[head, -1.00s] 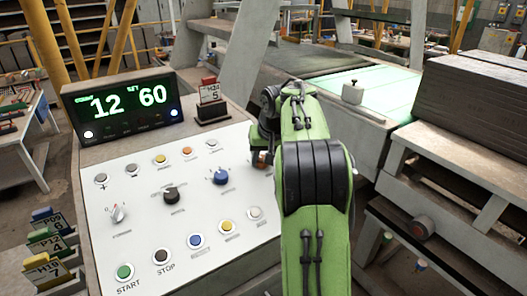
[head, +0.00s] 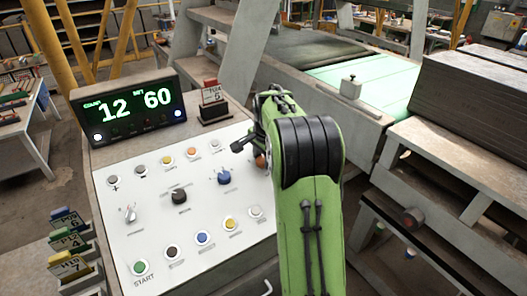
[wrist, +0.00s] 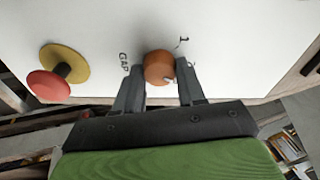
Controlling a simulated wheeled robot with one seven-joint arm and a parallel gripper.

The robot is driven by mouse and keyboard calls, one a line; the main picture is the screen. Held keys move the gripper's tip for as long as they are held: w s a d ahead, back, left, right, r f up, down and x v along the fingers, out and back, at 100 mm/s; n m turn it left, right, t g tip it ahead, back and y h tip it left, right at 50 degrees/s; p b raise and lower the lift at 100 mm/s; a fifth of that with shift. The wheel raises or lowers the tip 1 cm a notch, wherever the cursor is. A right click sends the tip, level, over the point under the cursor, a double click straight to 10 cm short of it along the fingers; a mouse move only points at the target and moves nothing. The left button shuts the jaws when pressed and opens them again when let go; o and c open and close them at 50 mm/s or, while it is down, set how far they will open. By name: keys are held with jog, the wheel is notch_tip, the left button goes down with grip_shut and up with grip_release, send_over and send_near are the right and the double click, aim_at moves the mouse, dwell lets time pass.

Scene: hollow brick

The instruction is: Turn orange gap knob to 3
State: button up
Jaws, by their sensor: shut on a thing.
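The orange gap knob (wrist: 158,68) shows in the wrist view on the white panel, with "GAP" lettered to its left and a "1" mark to its upper right. My gripper (wrist: 160,78) has one finger on each side of the knob and is shut on it.
A red mushroom button on a yellow disc (wrist: 58,72) stands left of the gripper in the wrist view. The white panel (head: 150,185) carries a blue knob (head: 224,176), a black knob (head: 180,196) and several buttons. A display (head: 128,108) reads 12 and 60.

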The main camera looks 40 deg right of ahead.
jog(key=shift+m+p, duration=0.8)
jog(key=shift+m, duration=1.5)
jog(key=o, duration=1)
jog(key=shift+r, duration=0.1)
jog(key=p+v, duration=0.1)
jog(key=v, duration=1.4)
jog(key=shift+a+r+p, duration=0.1)
jog(key=shift+r+p, duration=0.25)
jog(key=shift+w, duration=0.1)
